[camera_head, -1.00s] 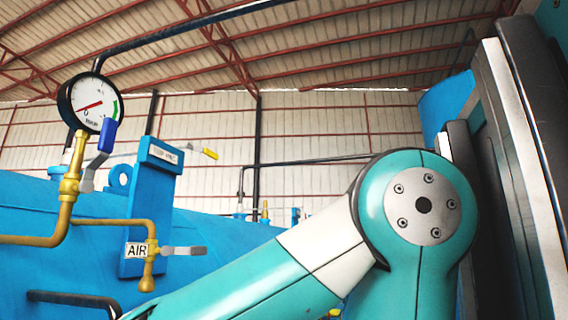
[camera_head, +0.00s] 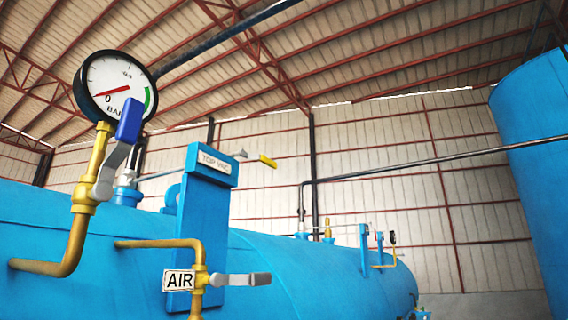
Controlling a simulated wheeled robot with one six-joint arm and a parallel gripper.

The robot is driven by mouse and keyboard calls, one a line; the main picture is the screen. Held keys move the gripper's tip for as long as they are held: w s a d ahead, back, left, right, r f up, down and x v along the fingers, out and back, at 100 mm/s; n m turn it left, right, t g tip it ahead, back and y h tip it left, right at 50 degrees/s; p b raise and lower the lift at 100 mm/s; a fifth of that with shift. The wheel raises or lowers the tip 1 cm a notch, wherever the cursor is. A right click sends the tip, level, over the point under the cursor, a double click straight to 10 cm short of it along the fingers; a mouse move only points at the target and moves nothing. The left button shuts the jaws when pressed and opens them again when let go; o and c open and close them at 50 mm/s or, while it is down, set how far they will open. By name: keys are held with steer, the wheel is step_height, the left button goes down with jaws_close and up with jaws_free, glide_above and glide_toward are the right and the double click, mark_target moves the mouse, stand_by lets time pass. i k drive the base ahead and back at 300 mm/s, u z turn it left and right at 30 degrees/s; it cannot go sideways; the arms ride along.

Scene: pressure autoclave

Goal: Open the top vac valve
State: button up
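A blue post carries a plate marked TOP VAC (camera_head: 214,161). Just behind and above it, a valve lever with a yellow tip (camera_head: 267,160) points to the right, roughly level. The lever's grey inner end (camera_head: 241,154) shows past the top of the post; the valve body is hidden behind it. My gripper is not in view, and no part of my arm shows now.
A pressure gauge (camera_head: 115,88) on brass pipe stands at the left, with a blue-tipped lever (camera_head: 129,121) beside it. The AIR tag (camera_head: 178,281) and a grey lever (camera_head: 240,280) sit lower. The blue vessel (camera_head: 330,266) fills the bottom; a blue tank (camera_head: 535,170) stands right.

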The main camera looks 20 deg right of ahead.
mark_target(265, 160)
steer(key=z, duration=0.6)
steer(key=i, duration=0.6)
steer(key=z, duration=0.35)
